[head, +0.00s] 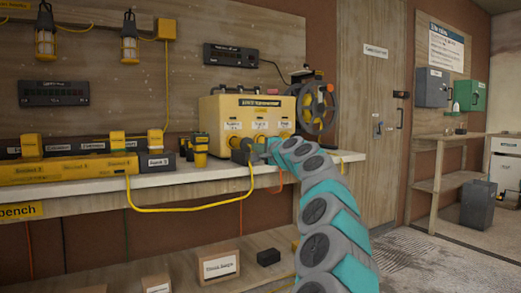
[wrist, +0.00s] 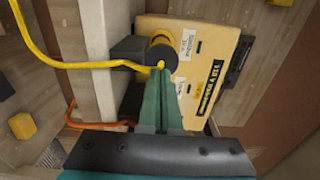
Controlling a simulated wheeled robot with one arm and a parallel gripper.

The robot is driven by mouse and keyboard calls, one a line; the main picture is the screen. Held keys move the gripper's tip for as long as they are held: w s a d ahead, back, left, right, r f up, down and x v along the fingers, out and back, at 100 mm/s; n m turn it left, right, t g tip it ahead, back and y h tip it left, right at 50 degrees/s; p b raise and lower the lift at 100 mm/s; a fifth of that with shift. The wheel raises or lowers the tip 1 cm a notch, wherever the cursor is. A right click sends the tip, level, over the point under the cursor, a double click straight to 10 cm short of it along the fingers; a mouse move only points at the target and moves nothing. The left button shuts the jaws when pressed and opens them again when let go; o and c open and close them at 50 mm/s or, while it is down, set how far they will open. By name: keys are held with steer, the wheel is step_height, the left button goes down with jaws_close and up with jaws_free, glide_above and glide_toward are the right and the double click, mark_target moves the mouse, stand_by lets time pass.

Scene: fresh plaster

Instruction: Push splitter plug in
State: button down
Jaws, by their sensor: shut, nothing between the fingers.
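A yellow supply box (head: 225,112) with several labels and sockets stands on the bench; it also shows in the wrist view (wrist: 205,62). A dark grey plug (head: 242,150) with a yellow cable (head: 185,208) sits at the box's left socket. My gripper (head: 263,150) is shut and empty just right of the plug. In the wrist view its closed fingertips (wrist: 160,74) are close to the plug and socket; contact is unclear.
A yellow power strip (head: 65,170) lies along the bench at left, and the yellow cable hangs from it. Small yellow-topped blocks (head: 200,150) stand left of the box. An orange cable (wrist: 85,124) runs nearby.

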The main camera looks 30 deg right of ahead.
mark_target(248, 146)
steer(key=shift+w, duration=1.25)
steer(key=shift+w+a, duration=0.1)
steer(key=shift+w, duration=0.1)
